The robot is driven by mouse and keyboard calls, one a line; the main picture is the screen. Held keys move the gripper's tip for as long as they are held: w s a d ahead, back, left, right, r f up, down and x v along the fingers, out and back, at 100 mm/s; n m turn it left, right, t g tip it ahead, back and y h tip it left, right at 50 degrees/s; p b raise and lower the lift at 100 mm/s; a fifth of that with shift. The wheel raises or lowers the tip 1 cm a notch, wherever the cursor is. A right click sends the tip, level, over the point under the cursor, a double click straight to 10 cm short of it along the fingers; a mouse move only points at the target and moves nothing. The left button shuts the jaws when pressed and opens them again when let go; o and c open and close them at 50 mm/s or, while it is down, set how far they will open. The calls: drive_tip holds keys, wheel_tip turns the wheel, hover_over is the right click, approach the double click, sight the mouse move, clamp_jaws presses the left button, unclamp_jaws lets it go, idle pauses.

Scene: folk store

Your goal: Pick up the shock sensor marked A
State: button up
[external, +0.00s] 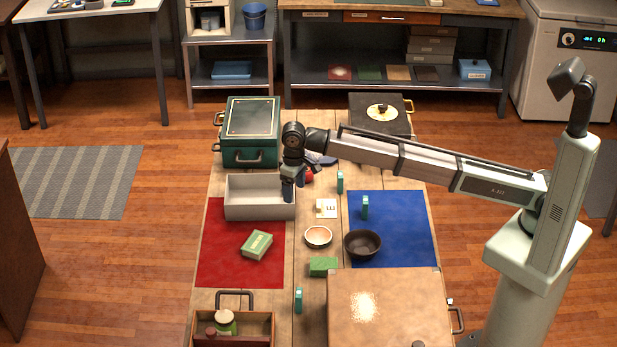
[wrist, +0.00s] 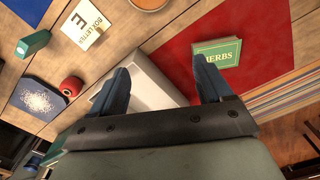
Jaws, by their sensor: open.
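Three small teal upright blocks that look like sensors stand on the table in the external view. One (external: 340,182) is beyond the letter card, one (external: 365,207) is on the blue mat, and one (external: 298,300) is at the front between the wooden tray and the large box. No mark A is legible on any of them. The first also shows in the wrist view (wrist: 33,44), at the upper left. My gripper (external: 287,192) is open and empty above the right part of the white open box (external: 247,212). Its fingers (wrist: 162,70) point down at that box.
A letter card E (external: 326,208), peach bowl (external: 318,236), dark bowl (external: 362,244) and green block (external: 323,266) lie near the sensors. A herbs box (external: 257,245) is on the red mat (external: 220,270). A red round object (wrist: 72,88) is beside the white box.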

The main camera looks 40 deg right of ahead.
drive_tip(key=w+d+m, duration=0.1)
drive_tip(key=w+d, duration=0.1)
drive_tip(key=d, duration=0.5)
drive_tip(key=w+d+m, duration=0.1)
drive_tip(key=w+d, duration=0.2)
drive_tip(key=d, duration=0.3)
drive_tip(key=m+t+y, duration=0.3)
drive_tip(key=m, duration=2.5)
approach(341, 173)
drive_tip(key=x, duration=0.8)
drive_tip(key=shift+s+x, duration=0.2)
drive_tip(key=shift+x, duration=1.2)
drive_tip(key=shift+s+x, duration=0.15)
drive_tip(key=shift+x, duration=1.3)
drive_tip(key=shift+a, duration=0.1)
